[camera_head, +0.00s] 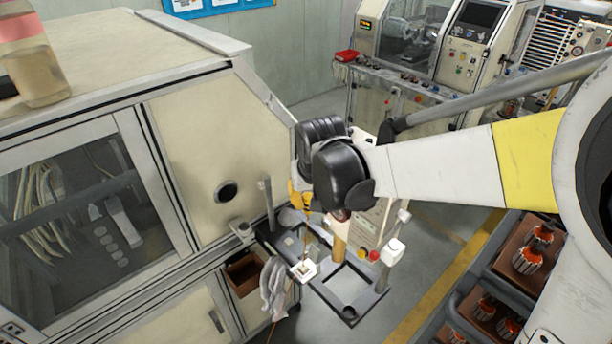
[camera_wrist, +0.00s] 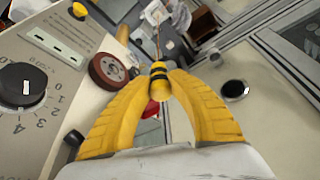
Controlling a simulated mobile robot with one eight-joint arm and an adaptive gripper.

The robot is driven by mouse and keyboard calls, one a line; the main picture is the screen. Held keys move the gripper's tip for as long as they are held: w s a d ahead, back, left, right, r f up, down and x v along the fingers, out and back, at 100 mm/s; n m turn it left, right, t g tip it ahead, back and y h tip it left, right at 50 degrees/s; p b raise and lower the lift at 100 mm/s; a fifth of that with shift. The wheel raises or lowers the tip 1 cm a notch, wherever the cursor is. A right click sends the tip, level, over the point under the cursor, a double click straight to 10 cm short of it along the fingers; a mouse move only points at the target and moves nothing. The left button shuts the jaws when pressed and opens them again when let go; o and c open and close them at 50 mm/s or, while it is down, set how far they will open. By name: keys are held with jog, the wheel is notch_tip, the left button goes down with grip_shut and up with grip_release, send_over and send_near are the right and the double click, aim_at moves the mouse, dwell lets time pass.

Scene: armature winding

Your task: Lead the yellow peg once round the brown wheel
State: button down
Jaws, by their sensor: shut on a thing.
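In the wrist view, my gripper (camera_wrist: 160,79) has its yellow fingers shut on the yellow peg (camera_wrist: 154,93), which has black bands. A thin reddish wire (camera_wrist: 157,38) runs from the peg's end towards the top of the view. The brown wheel (camera_wrist: 107,69), with a dark rim and pale hub, is left of the peg in the picture, apart from it. In the head view, my gripper (camera_head: 298,195) is largely covered by my black wrist, and the peg cannot be made out. A small reddish-brown patch (camera_head: 340,214) below my wrist may be the wheel.
A dark fixture tray (camera_head: 373,290) with upright posts stands below my gripper. A beige machine cabinet (camera_head: 213,150) stands close on the left. Grey gloves (camera_head: 273,287) hang by an open brown bin (camera_head: 245,274). Racked armatures (camera_head: 533,250) are at right.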

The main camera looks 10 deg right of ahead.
jog(key=f+b, duration=0.1)
jog(key=f, duration=0.1)
jog(key=f+b, duration=0.1)
jog(key=shift+s+d+f+b, duration=0.1)
jog(key=shift+s+f+b, duration=0.1)
jog(key=shift+f+b, duration=0.15)
jog(key=shift+s+d+f+b, duration=0.35)
jog(key=shift+s+d, duration=0.15)
jog(key=shift+s, duration=0.25)
jog(key=shift+s+d+f+b, duration=0.2)
jog(key=shift+s+d+f, duration=0.1)
jog(key=shift+s+d, duration=0.3)
jog(key=shift+s+a, duration=0.1)
